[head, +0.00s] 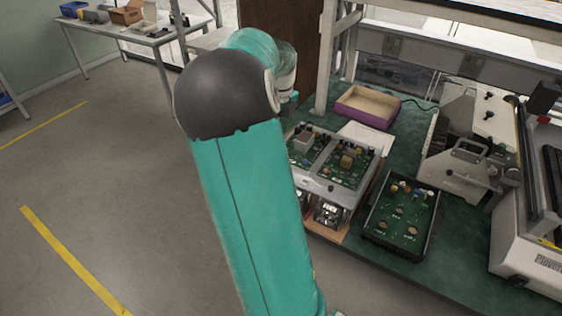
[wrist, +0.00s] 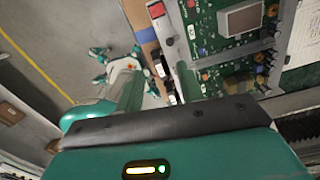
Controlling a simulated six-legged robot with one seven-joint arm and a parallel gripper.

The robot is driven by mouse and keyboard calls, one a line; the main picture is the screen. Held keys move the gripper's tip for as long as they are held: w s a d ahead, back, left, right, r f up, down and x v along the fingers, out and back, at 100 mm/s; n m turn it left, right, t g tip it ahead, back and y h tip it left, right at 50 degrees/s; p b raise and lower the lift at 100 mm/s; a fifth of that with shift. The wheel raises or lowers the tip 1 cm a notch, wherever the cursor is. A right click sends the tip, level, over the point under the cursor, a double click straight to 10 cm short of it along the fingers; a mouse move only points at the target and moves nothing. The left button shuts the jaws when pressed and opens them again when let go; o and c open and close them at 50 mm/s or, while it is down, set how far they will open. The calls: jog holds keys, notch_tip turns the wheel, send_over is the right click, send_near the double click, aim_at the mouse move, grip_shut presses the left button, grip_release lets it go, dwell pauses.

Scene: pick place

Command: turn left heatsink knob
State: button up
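A metal fixture (head: 362,181) holding two green circuit boards stands on the bench in the head view, right of my arm. Silver heatsink-like parts (head: 327,213) sit along its front edge; the left ones are partly hidden by my arm. In the wrist view the green board (wrist: 222,50) fills the upper right, with black and white parts (wrist: 168,82) along the fixture's edge. I cannot tell which part is the left heatsink knob. In the head view my arm hides the gripper.
A black tray with a green board (head: 402,217) lies right of the fixture. A purple-sided box (head: 368,106) and a metal machine (head: 470,150) stand behind it on the green bench (head: 450,235). Open floor (head: 110,190) lies left.

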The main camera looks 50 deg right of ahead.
jog(key=shift+m, duration=0.7)
jog(key=f, duration=0.4)
jog(key=d+f, duration=0.1)
jog(key=f, duration=0.9)
jog(key=shift+s+d+f, duration=0.15)
jog(key=shift+s+d, duration=0.2)
jog(key=shift+d, duration=0.05)
